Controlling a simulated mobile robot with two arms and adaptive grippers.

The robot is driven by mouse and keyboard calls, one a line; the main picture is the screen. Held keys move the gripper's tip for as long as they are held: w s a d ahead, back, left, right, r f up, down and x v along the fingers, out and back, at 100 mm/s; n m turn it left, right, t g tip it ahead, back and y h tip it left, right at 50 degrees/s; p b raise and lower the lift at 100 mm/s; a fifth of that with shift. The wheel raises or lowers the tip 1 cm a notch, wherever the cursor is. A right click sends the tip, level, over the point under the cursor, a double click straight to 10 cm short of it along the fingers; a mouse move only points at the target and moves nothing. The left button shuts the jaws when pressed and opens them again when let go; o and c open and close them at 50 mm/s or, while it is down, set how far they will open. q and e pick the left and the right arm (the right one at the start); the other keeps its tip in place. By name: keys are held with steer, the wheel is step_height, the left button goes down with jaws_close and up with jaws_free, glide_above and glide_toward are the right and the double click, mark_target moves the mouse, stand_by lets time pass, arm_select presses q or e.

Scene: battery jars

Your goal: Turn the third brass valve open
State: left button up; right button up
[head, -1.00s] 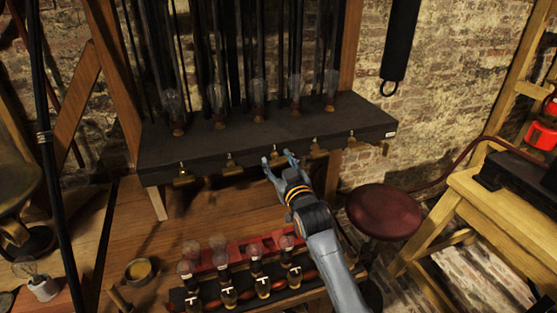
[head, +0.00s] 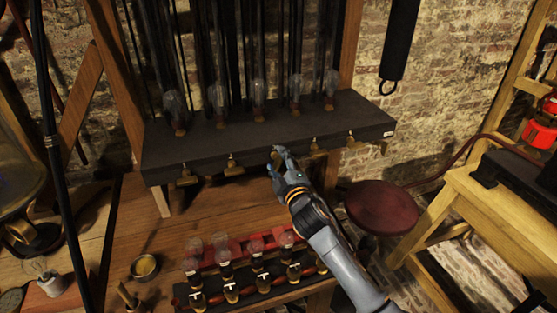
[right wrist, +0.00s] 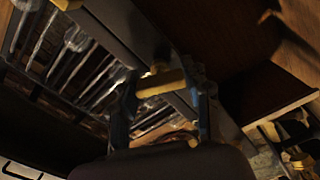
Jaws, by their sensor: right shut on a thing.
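A row of brass valves hangs along the front edge of the dark shelf (head: 205,145). The first valve (head: 185,176) and second valve (head: 232,166) are at the left; the fourth valve (head: 317,148) and fifth valve (head: 351,139) are to the right. My right gripper (head: 278,156) is at the third position from the left and shut on the third brass valve, mostly hidden in the head view. In the right wrist view, the third valve's yellow handle (right wrist: 162,82) lies crosswise between the two fingers. My left gripper is not in view.
Glass bulbs (head: 259,108) and tubes stand on the shelf above the valves. Below, a rack of several small bulbs and jars (head: 248,274) sits on the wooden bench (head: 150,222). A red stool (head: 381,208) and yellow wooden table (head: 490,195) stand at the right.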

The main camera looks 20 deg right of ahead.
steer(key=n+p, duration=0.1)
steer(key=n, duration=0.3)
steer(key=shift+n, duration=0.4)
stand_by(0.4)
steer(key=o, duration=1.2)
steer(key=shift+c, duration=0.2)
steer(key=s, duration=1.2)
steer(key=shift+d, duration=0.2)
